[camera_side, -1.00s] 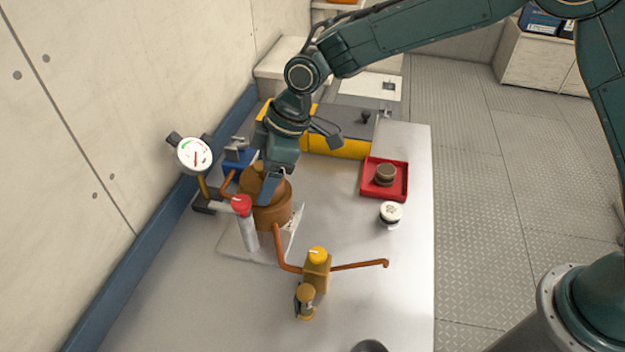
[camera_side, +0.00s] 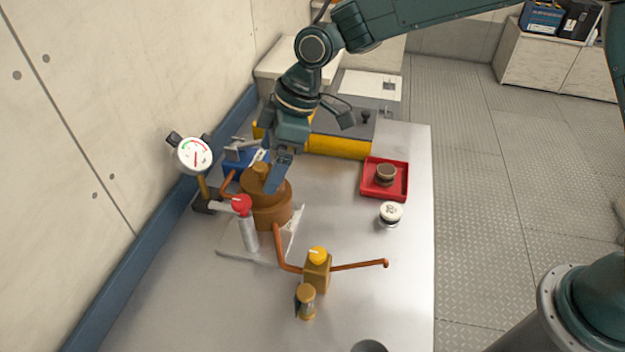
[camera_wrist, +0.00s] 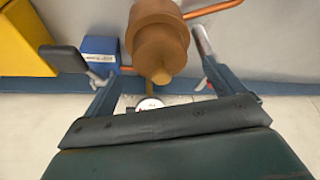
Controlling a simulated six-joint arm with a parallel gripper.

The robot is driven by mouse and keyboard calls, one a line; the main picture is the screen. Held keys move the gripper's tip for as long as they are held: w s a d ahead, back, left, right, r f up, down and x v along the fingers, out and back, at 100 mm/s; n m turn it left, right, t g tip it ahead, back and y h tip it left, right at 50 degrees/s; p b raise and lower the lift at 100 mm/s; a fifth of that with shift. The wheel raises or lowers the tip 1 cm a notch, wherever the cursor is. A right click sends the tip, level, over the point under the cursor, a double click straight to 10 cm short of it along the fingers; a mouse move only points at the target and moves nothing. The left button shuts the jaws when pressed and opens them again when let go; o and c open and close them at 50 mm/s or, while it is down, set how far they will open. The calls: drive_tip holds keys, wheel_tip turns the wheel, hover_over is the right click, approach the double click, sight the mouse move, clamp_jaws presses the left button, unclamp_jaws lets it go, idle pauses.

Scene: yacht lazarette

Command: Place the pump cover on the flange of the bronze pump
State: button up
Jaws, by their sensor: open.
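The bronze pump (camera_side: 271,217) stands on a pale base plate on the bench. The brown pump cover (camera_side: 264,187), stepped and with a small knob on top, sits on the pump's upper end and looks level. The flange under it is hidden. In the wrist view the cover (camera_wrist: 161,47) and its knob lie between my two fingers, with gaps on both sides. My gripper (camera_side: 272,178) is open and empty, just above and slightly right of the cover in the side view. It looks clear of the cover, though the near finger overlaps it in the picture.
A pressure gauge (camera_side: 194,154) and a red-knobbed valve (camera_side: 241,205) stand close to the pump. A copper pipe runs to a yellow-capped valve (camera_side: 317,271). A red tray (camera_side: 401,191) holds a round part; a white-topped jar (camera_side: 390,213) is nearby. The bench's front left is clear.

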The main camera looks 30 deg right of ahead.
drive_tip(key=v, duration=0.8)
drive_tip(key=shift+d, duration=0.1)
idle(0.3)
drive_tip(key=s+d+r+m+t+h, duration=0.1)
drive_tip(key=s+d+r+m, duration=0.25)
drive_tip(key=s+d, duration=0.35)
drive_tip(key=s+d+r+m+t+h, duration=0.1)
drive_tip(key=s+d+r+m+t, duration=0.15)
drive_tip(key=s+d+r, duration=0.45)
drive_tip(key=s+d+f+m+h, duration=0.1)
drive_tip(key=s+d+f+m, duration=0.1)
drive_tip(key=s+d, duration=0.4)
drive_tip(key=s+d+f+m+h, duration=0.1)
drive_tip(key=s+d+f+m, duration=0.2)
drive_tip(key=s+d+m, duration=0.2)
drive_tip(key=s+d, duration=0.2)
drive_tip(key=s, duration=0.1)
drive_tip(key=shift+s+d+m, duration=0.2)
drive_tip(key=shift+d+m, duration=0.1)
drive_tip(key=shift+d, duration=0.05)
